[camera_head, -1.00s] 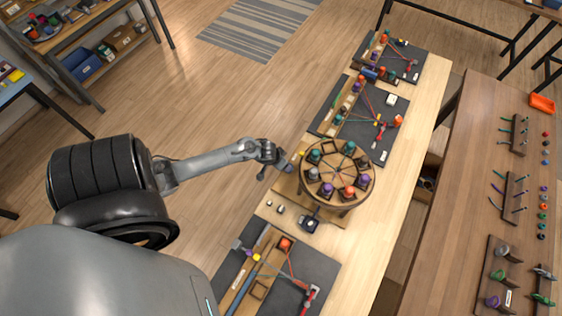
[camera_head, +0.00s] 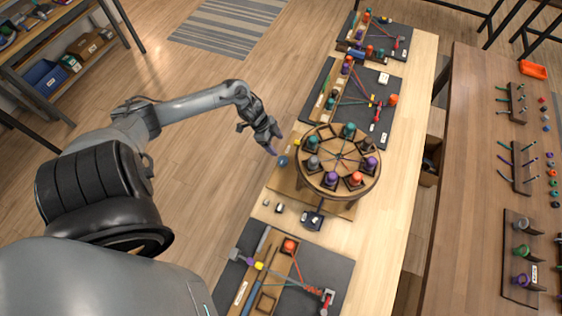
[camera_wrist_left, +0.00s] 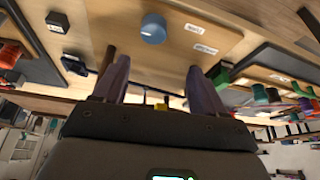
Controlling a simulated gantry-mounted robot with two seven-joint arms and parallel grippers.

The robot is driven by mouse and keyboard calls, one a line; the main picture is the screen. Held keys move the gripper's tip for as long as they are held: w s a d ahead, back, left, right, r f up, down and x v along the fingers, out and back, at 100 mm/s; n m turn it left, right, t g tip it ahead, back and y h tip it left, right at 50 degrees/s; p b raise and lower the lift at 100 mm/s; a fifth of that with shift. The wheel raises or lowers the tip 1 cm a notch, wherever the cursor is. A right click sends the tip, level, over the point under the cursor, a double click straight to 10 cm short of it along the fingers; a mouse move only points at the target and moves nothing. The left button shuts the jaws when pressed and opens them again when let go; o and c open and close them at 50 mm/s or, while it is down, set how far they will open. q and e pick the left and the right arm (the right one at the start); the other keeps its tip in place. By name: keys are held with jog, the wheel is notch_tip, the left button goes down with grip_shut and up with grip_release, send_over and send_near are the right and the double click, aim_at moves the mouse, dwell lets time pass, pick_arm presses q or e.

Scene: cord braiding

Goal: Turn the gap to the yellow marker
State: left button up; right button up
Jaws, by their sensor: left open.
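The round wooden braiding disk (camera_head: 339,160) stands on a wooden base board on the bench, with several coloured bobbins around its rim. A slot without a bobbin, the gap (camera_head: 327,132), seems to be at its upper left. My left gripper (camera_head: 275,141) is open and empty, left of the disk and apart from it. A round blue knob (camera_head: 283,161) sits on the base board just below the fingertips; it also shows in the left wrist view (camera_wrist_left: 153,28).
Dark mats with cords and bobbins lie on the bench behind the disk (camera_head: 385,78) and in front of it (camera_head: 325,268). A small dark device (camera_head: 312,219) stands at the disk's near side. A brown table (camera_head: 475,200) with peg racks stands to the right.

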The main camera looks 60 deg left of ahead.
aim_at(282, 159)
pick_arm(q)
jog(key=shift+m+g+h, duration=0.3)
jog(key=shift+m+g, duration=0.1)
jog(key=shift+m, duration=0.4)
jog(key=x, duration=0.3)
jog(key=b+x, duration=0.1)
jog(key=x, duration=0.2)
jog(key=s+b+x, duration=0.1)
jog(key=x, duration=0.3)
jog(key=shift+a+f, duration=0.15)
jog(key=shift+f, duration=0.1)
pick_arm(e)
jog(key=f, duration=0.3)
jog(key=shift+s, duration=0.25)
jog(key=shift+a, duration=0.1)
